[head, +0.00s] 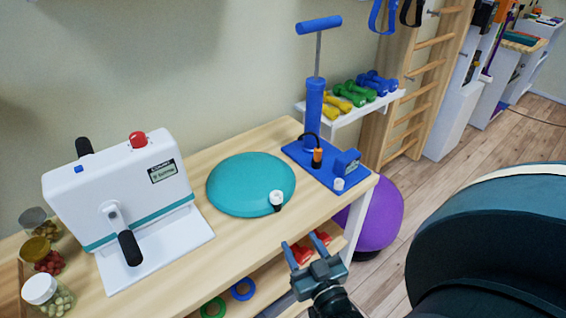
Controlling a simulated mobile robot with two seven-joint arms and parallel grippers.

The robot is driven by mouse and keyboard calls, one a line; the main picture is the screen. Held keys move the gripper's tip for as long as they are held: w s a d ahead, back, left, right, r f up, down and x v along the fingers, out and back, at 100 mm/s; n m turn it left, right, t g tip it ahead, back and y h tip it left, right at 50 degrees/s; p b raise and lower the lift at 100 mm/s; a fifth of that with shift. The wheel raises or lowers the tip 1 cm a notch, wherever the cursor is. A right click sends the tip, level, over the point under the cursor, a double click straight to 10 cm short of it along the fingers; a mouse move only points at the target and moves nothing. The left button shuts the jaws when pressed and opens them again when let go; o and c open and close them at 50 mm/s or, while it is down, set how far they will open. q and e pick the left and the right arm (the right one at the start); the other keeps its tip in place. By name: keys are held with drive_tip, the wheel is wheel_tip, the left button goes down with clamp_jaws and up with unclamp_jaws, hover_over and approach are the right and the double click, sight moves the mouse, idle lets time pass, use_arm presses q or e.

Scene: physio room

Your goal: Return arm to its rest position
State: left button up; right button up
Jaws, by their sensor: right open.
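My right gripper (305,252) is at the bottom centre of the head view, in front of the wooden table's front edge (306,226). Its two fingers are apart and nothing shows between them. Red objects on the shelf below appear behind the fingertips. My left gripper is not in view.
The table holds a white hand-crank device (117,190), a teal cushion (250,180) with a small white-and-black piece on it, a blue pump (314,110), and several jars (47,292). A purple ball (378,215) stands right of the table. Wooden floor lies beyond.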

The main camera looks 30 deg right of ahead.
drive_tip(key=s+a+f+n+g+y, duration=0.2)
drive_tip(key=a+g+y, duration=0.1)
drive_tip(key=a, duration=0.3)
drive_tip(key=s+a+f+n+g+y, duration=0.2)
drive_tip(key=a+f+n+g+y, duration=0.1)
drive_tip(key=a, duration=0.3)
drive_tip(key=shift+s+a+y, duration=0.15)
drive_tip(key=shift+s+y, duration=0.05)
drive_tip(key=shift+y, duration=0.2)
